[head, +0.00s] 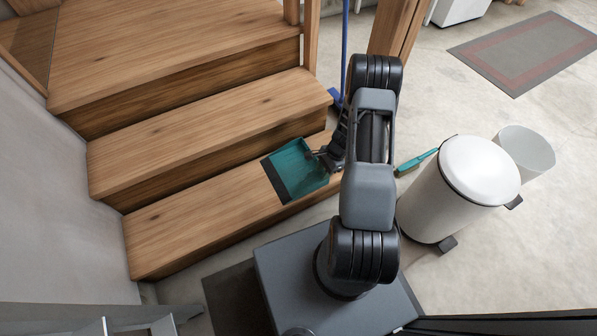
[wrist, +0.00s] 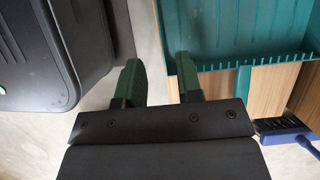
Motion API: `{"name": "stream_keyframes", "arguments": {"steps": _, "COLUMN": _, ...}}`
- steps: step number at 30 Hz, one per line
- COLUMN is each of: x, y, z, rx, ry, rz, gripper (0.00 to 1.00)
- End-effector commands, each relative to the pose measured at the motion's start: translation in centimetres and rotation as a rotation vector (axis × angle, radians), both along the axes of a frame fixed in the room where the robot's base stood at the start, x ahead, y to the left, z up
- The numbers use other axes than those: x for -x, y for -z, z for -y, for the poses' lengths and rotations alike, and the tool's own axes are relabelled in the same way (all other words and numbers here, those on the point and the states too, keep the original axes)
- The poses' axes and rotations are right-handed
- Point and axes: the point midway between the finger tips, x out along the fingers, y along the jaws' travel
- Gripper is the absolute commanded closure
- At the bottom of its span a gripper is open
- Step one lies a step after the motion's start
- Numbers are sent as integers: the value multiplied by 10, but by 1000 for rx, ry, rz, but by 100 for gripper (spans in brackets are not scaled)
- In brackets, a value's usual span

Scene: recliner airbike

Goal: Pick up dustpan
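The teal dustpan (head: 297,168), with a dark front strip, lies on the lowest wooden step in the head view. In the wrist view the dustpan (wrist: 235,30) fills the upper right, and a short teal part like a handle (wrist: 243,82) points down from its edge. My gripper (head: 324,158) is beside the dustpan's right side in the head view, partly hidden by my arm. In the wrist view my gripper (wrist: 160,75) is open, with pale floor between its green fingers. The right finger is close to the dustpan's corner; I cannot tell whether they touch.
A teal-handled brush (head: 416,161) lies by a white bin (head: 447,190), with a smaller pale bin (head: 526,151) behind. A blue broom pole (head: 345,40) stands behind my arm. Higher wooden steps (head: 215,118) rise behind the dustpan. Open floor lies to the right.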

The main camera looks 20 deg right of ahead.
Motion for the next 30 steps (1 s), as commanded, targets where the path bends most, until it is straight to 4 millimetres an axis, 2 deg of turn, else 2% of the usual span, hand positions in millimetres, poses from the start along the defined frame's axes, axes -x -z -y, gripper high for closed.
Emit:
{"name": "stream_keyframes", "arguments": {"steps": 1, "x": 1, "y": 14, "z": -4, "rx": -1, "ry": -3, "rz": -2, "gripper": 67}}
{"name": "stream_keyframes", "arguments": {"steps": 6, "x": 2, "y": 37, "z": -15, "rx": -1, "ry": -4, "rz": -1, "gripper": 67}}
{"name": "stream_keyframes", "arguments": {"steps": 19, "x": 3, "y": 59, "z": -25, "rx": 0, "ry": -4, "rz": 0, "gripper": 67}}
{"name": "stream_keyframes", "arguments": {"steps": 27, "x": 6, "y": 92, "z": -39, "rx": 0, "ry": -6, "rz": -1, "gripper": 67}}
{"name": "stream_keyframes", "arguments": {"steps": 30, "x": 7, "y": 99, "z": -42, "rx": 0, "ry": -4, "rz": 0, "gripper": 67}}
